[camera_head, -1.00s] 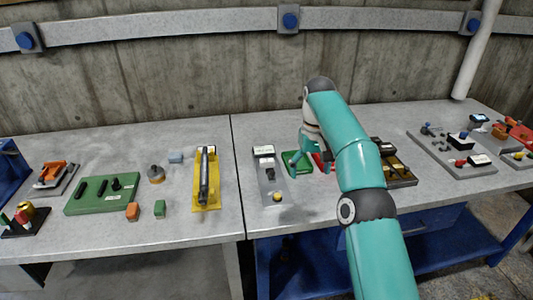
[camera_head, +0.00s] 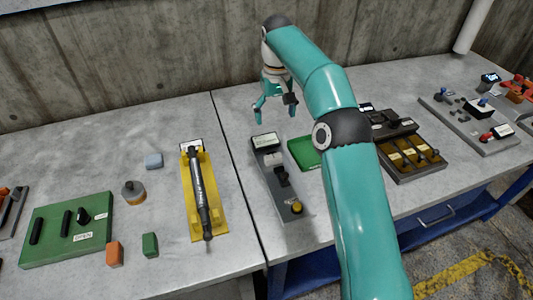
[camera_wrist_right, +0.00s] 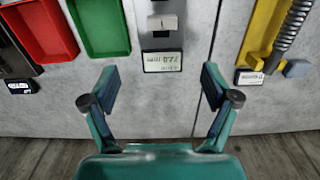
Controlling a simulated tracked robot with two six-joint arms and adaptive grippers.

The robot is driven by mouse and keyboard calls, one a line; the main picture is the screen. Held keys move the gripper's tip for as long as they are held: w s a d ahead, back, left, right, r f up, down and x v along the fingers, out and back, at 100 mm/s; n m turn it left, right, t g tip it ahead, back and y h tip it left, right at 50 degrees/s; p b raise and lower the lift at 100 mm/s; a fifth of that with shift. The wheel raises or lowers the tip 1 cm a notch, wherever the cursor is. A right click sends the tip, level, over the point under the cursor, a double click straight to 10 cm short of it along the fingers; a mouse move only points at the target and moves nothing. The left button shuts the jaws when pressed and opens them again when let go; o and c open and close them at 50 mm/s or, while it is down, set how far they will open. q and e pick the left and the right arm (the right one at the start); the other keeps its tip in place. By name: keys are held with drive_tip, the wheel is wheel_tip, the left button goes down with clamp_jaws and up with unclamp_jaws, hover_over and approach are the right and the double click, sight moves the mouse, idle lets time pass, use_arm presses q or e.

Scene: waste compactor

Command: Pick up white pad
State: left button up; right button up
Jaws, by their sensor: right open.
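A narrow grey panel (camera_head: 278,185) lies on the table, right of the seam. A small whitish block (camera_head: 273,158) sits on it below a white label (camera_head: 265,141); this block looks most like the white pad, though I cannot be sure. In the right wrist view the pale block (camera_wrist_right: 162,22) is at the top, beyond the label (camera_wrist_right: 163,62). My right gripper (camera_head: 275,112) is open and empty, above the table behind the panel's label end. In the wrist view its fingers (camera_wrist_right: 160,86) are spread apart, short of the label. My left gripper is not in view.
A green tray (camera_head: 303,152) lies right of the panel, and a red tray (camera_wrist_right: 45,30) is beside it in the wrist view. A yellow holder with a dark rod (camera_head: 203,190) lies left of the seam. A bluish-grey block (camera_head: 153,161) lies further left.

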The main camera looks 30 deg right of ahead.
drive_tip(key=b, duration=0.2)
hover_over(273, 155)
wheel_tip(273, 155, down, 10)
drive_tip(key=shift+d+r, duration=0.1)
drive_tip(key=shift+f, duration=3.2)
drive_tip(key=shift+c, duration=0.3)
drive_tip(key=shift+r, duration=0.1)
drive_tip(key=c, duration=1.3)
